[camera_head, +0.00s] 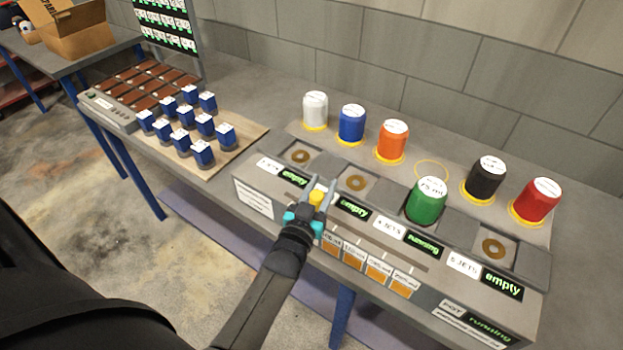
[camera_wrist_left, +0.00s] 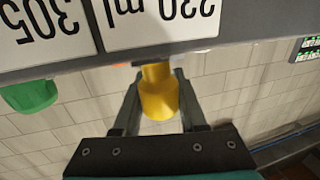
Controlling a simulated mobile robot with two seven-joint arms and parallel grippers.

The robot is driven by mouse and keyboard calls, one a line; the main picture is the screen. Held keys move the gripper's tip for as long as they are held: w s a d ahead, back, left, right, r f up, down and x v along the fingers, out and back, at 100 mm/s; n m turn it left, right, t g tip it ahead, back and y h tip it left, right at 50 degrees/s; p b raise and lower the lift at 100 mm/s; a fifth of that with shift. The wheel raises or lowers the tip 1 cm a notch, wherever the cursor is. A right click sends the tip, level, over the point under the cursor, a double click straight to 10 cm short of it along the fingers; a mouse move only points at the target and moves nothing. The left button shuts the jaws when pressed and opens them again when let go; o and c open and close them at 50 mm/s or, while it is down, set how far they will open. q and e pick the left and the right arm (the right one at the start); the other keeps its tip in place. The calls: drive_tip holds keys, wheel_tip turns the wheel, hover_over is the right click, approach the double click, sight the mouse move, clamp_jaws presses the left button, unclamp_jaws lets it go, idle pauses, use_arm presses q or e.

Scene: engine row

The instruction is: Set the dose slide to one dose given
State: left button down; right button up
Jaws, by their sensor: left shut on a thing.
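The dose slide's yellow knob (camera_head: 317,198) sits on the front of the long grey machine (camera_head: 262,208), near the left part of a slot that runs to the right above several labelled orange squares (camera_head: 377,272). My left gripper (camera_head: 318,193) is shut on the knob, one finger on each side. In the left wrist view the knob (camera_wrist_left: 159,92) stands between the fingers, below upside-down labels that read 305 and 230 ml (camera_wrist_left: 165,22). The slide's exact setting is hard to read. My right gripper is not in view.
A green canister (camera_head: 426,203) sits in one well by a "running" display (camera_head: 422,243); other wells are marked empty. White, blue, orange, black and red canisters (camera_head: 535,203) stand behind. Blue-and-white blocks (camera_head: 202,153) stand on a board at left.

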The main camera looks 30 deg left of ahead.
use_arm(q)
drive_tip(key=shift+d, duration=0.2)
drive_tip(key=shift+a, duration=0.15)
drive_tip(key=shift+a+f, duration=0.1)
drive_tip(key=shift+a, duration=0.05)
drive_tip(key=shift+c, duration=2.3)
unclamp_jaws()
drive_tip(key=s+d, duration=0.2)
drive_tip(key=s, duration=1.3)
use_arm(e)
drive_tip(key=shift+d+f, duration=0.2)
use_arm(q)
drive_tip(key=shift+d, duration=0.1)
